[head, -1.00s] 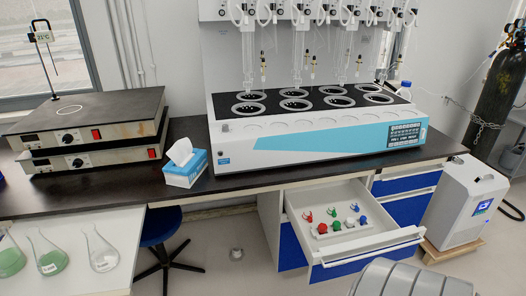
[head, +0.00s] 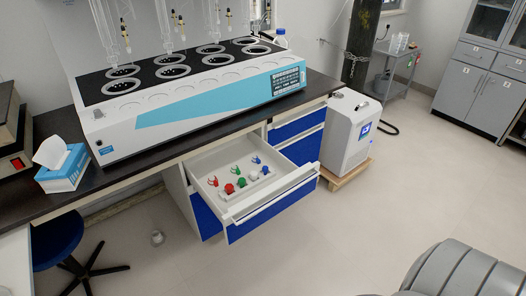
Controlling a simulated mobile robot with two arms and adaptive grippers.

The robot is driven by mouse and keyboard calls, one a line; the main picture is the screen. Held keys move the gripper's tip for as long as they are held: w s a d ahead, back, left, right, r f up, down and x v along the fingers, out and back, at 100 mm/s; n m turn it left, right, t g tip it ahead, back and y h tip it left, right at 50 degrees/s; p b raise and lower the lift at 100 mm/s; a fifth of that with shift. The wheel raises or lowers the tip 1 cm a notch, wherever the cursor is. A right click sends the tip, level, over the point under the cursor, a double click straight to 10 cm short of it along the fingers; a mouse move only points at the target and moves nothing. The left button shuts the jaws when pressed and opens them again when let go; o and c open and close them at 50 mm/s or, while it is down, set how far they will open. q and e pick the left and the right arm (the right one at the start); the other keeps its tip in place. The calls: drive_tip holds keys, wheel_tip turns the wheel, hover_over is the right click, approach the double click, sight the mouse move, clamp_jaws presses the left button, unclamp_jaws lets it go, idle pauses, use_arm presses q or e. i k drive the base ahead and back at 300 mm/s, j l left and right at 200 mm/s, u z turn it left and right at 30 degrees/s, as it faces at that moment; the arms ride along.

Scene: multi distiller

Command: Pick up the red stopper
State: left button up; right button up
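The red stopper (head: 229,188) sits in the open drawer (head: 285,199), at the left end of a short row on a white holder. A green stopper (head: 241,182), a white stopper (head: 252,176) and a blue stopper (head: 265,170) stand to its right. Behind the row lie a red clip (head: 212,181), a green clip (head: 237,170) and a blue clip (head: 257,160). Neither of my grippers shows in the head view. A grey rounded part of my own body fills the bottom right corner.
The bench carries the multi distiller (head: 190,100) and a tissue box (head: 62,167). A blue stool (head: 57,240) stands at lower left. A white chiller (head: 350,130) on a wooden base stands right of the drawer. The floor in front of the drawer is clear.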

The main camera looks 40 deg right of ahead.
sight(229, 188)
drive_tip(key=z, duration=0.8)
